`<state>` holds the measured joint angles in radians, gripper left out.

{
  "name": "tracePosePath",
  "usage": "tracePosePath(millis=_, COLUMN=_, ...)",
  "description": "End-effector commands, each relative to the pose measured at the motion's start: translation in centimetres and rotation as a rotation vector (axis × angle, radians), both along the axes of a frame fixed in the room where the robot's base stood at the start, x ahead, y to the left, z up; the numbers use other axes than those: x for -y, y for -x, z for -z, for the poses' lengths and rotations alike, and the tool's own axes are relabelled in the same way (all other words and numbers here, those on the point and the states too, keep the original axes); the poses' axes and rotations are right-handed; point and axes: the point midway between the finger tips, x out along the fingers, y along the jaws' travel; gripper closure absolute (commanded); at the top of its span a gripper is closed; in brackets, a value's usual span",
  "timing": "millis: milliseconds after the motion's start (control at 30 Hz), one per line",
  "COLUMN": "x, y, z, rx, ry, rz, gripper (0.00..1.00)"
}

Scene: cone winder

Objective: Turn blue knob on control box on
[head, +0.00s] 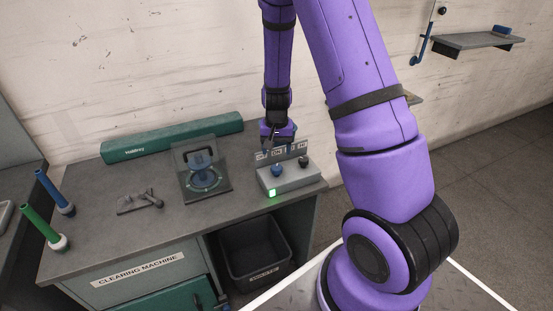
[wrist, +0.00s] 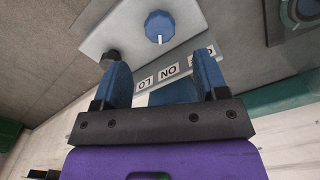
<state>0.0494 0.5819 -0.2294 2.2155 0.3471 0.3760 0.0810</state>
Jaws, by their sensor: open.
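The control box (head: 296,180) is a light grey box at the right end of the bench, with a lit green square on its front. Its blue knob (head: 277,170) is on top; in the wrist view the blue knob (wrist: 160,26) shows a white mark pointing toward the label strip. A black knob (wrist: 109,58) is beside it. The label strip (wrist: 168,72) reads ON in the middle. My gripper (head: 277,143) hangs just above and behind the blue knob. In the wrist view my gripper (wrist: 163,62) is open and empty, with the knob beyond its blue fingertips.
A dark stand with a ring (head: 203,180) is left of the box. A green long case (head: 172,138) lies along the wall. Green (head: 42,226) and blue (head: 55,192) spindles stand at the left. A black bin (head: 253,252) is below the bench.

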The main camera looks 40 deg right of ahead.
Motion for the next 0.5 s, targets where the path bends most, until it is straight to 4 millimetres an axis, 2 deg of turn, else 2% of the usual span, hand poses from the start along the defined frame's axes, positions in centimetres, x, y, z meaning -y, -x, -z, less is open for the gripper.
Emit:
tracePosePath(millis=100, x=0.0, y=-0.1, z=-1.7, rx=0.002, ry=0.0, rz=0.001, gripper=0.33)
tracePosePath(millis=200, x=0.0, y=0.0, z=-2.6, rx=0.001, ry=0.0, rz=0.0, gripper=0.33)
tracePosePath(millis=500, x=0.0, y=0.0, z=-3.2, rx=-0.001, ry=-0.001, rz=0.001, gripper=0.33)
